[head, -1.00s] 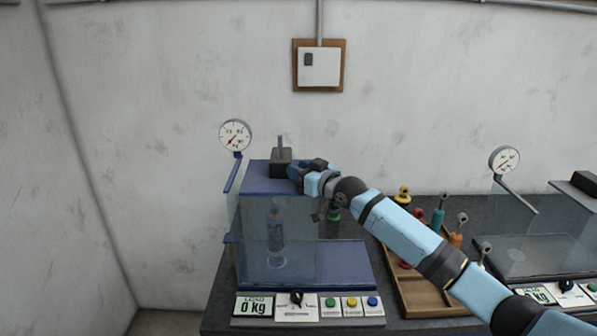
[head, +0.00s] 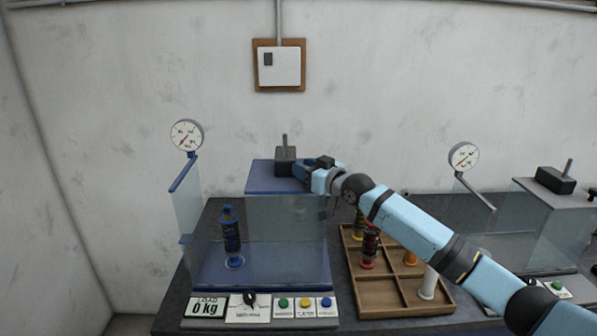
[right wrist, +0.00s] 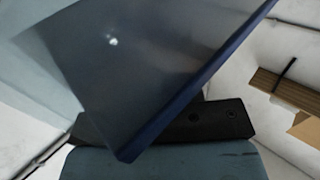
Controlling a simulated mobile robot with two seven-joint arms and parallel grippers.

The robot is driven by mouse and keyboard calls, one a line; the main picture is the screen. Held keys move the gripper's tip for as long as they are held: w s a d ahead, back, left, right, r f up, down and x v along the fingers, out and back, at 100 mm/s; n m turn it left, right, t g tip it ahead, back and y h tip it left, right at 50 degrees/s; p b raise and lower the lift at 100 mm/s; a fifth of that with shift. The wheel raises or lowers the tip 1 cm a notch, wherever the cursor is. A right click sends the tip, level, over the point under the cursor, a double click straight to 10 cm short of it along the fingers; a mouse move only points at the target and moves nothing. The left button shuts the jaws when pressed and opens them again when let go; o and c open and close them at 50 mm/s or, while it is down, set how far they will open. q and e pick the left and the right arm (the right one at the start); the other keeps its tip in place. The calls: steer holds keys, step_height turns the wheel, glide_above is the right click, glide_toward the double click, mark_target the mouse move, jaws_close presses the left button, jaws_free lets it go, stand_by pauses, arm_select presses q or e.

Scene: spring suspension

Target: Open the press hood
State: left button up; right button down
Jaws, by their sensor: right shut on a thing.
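The blue press at the left has a clear hood (head: 275,225) with a blue top, slid to the right part of its blue base (head: 215,275). A blue spring unit (head: 231,238) stands upright on the uncovered left part of the base. A dark block with a rod (head: 285,162) is on the hood's top. My right gripper (head: 305,170) is shut on the hood at its top right edge. In the right wrist view the hood's blue-edged panel (right wrist: 165,75) fills the middle, over the dark gripper (right wrist: 190,125). My left gripper is not in view.
A wooden compartment tray (head: 400,295) with several coloured spring units stands right of the press, under my arm. A second, grey press (head: 560,215) with a gauge is at the right. Buttons (head: 305,304) and a load display (head: 206,309) line the front.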

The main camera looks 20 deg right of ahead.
steer(key=shift+s+d, duration=0.25)
steer(key=shift+d, duration=0.7)
steer(key=c, duration=0.8)
jaws_free()
steer(key=shift+s, duration=0.1)
steer(key=b+v, duration=0.2)
steer(key=v, duration=1.1)
steer(key=shift+s+d+b, duration=0.2)
steer(key=shift+s+b, duration=0.1)
steer(key=shift+b, duration=0.1)
